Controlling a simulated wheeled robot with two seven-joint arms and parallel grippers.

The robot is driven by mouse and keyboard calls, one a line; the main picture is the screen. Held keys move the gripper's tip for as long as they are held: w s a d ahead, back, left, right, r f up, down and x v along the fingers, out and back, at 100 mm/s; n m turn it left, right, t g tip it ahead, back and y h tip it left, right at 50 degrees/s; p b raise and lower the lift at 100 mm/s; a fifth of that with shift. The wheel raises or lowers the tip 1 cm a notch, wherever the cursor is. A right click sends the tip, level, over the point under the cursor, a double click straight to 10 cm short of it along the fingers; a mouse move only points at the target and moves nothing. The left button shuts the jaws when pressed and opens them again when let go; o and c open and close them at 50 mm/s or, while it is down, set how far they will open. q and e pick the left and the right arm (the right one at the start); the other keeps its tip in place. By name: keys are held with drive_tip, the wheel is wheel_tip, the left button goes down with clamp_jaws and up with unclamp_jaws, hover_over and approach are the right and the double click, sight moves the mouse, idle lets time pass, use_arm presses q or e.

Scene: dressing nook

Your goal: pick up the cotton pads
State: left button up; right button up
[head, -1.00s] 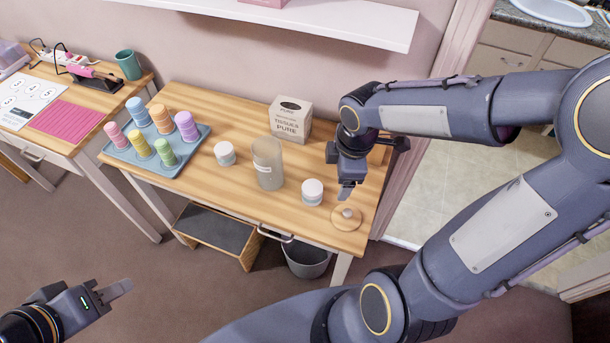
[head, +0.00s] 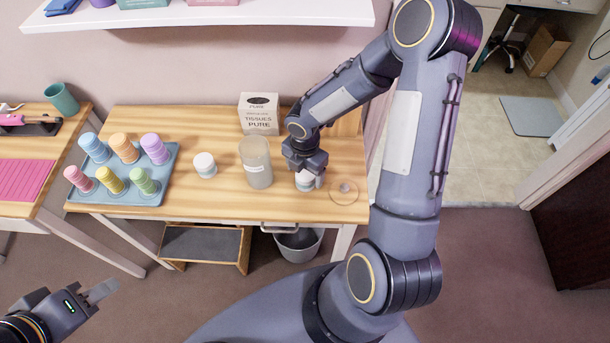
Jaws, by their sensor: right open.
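A tall translucent beige cylinder with a small label (head: 256,165) stands on the wooden table. Its label is too small to read, so I cannot tell whether it holds the cotton pads. A small white-topped jar (head: 204,165) stands to its left. A similar jar (head: 305,183) stands to its right, partly hidden by my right gripper (head: 307,172). That gripper is open and points down at this right jar; I cannot tell whether it touches it. My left gripper (head: 102,291) is low at the left, away from the table, and its finger gap is not clear.
A round wooden disc with a knob (head: 344,191) lies at the table's right end. A tissue box (head: 259,114) stands behind. A white shelf (head: 200,18) hangs above. A grey bin (head: 298,246) stands below.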

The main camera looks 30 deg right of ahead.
drive_tip(key=shift+f, duration=0.8)
drive_tip(key=shift+c, duration=0.4)
drive_tip(key=c, duration=1)
drive_tip(key=shift+o, duration=0.2)
drive_tip(key=shift+r, duration=0.1)
